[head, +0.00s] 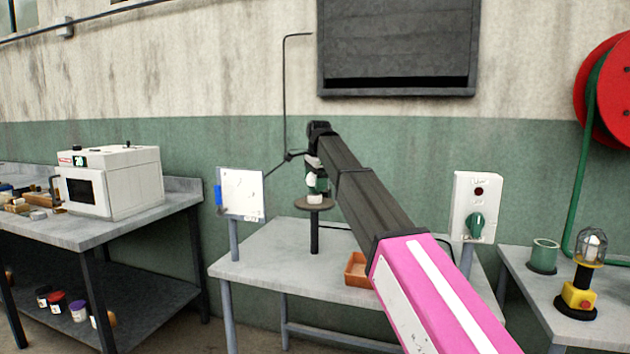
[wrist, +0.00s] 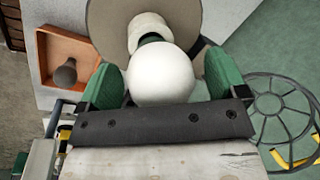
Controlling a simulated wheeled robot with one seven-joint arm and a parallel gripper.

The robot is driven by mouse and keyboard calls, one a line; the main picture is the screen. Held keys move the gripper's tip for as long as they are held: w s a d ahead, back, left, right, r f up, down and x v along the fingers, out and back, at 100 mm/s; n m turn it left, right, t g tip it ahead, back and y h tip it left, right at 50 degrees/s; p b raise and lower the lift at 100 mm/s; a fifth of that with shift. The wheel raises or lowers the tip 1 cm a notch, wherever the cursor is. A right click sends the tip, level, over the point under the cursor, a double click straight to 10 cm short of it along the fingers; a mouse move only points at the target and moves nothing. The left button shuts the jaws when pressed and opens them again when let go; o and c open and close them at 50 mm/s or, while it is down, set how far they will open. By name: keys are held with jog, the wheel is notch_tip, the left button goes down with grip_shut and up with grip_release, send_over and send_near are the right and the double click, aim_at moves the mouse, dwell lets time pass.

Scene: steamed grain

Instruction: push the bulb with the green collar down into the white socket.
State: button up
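How deep the bulb sits is hard to tell. The socket (head: 314,198) stands on a round brown plate on a post in the head view. My gripper (wrist: 158,60) has green fingers on either side of the globe. A gap shows at the right finger, and the left finger is very near the globe. In the head view my gripper (head: 317,170) hides much of the bulb.
The round plate (wrist: 101,20) surrounds the socket. An orange tray (wrist: 42,74) with a grey bulb (wrist: 65,73) lies below on the table. A white panel (head: 241,193) stands left of the post and a switch box (head: 477,207) right. A thin black rod (head: 285,95) rises nearby.

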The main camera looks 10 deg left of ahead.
jog(key=r, duration=0.3)
jog(key=s+d+r, duration=0.1)
jog(key=r, duration=0.6)
jog(key=shift+s+d+r, duration=0.15)
jog(key=shift+s+r, duration=0.2)
notch_tip(320, 180, up, 5)
jog(key=shift+f, duration=0.1)
dwell(0.6)
